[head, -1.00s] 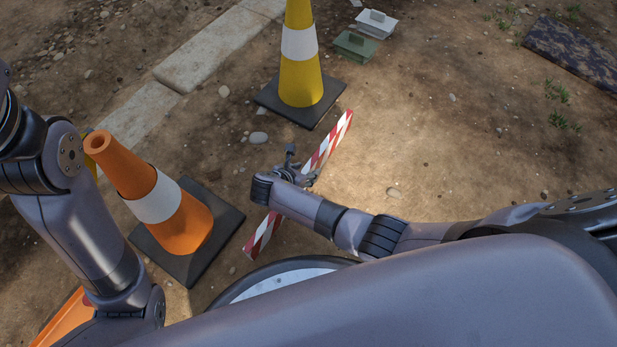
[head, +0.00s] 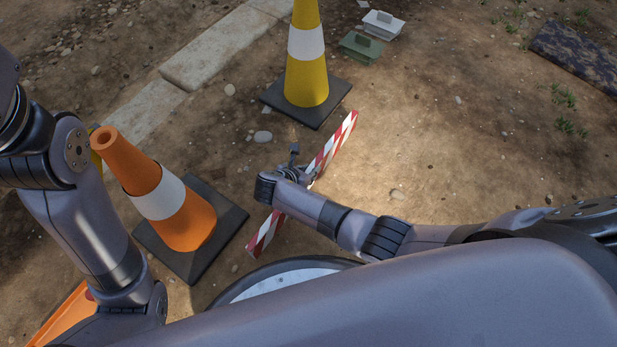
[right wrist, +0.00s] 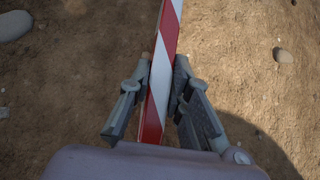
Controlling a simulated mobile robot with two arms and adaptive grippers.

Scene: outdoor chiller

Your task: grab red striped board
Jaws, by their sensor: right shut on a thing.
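The red and white striped board (head: 341,134) is long and narrow and lies diagonally over the dirt in the head view. Its near end is beside the orange cone's base, and its far end is by the yellow cone's base. My right gripper (head: 308,176) is at the board's middle. In the right wrist view the two fingers of the right gripper (right wrist: 160,88) press on both sides of the board (right wrist: 162,65). I cannot tell whether the board is touching the ground. My left arm is at the left edge of the head view; its gripper is out of sight.
An orange cone (head: 182,220) with a white band stands at left on a black base. A yellow cone (head: 306,78) stands beyond the board. A green box (head: 361,47) and a white box (head: 382,24) lie behind. Open dirt is to the right.

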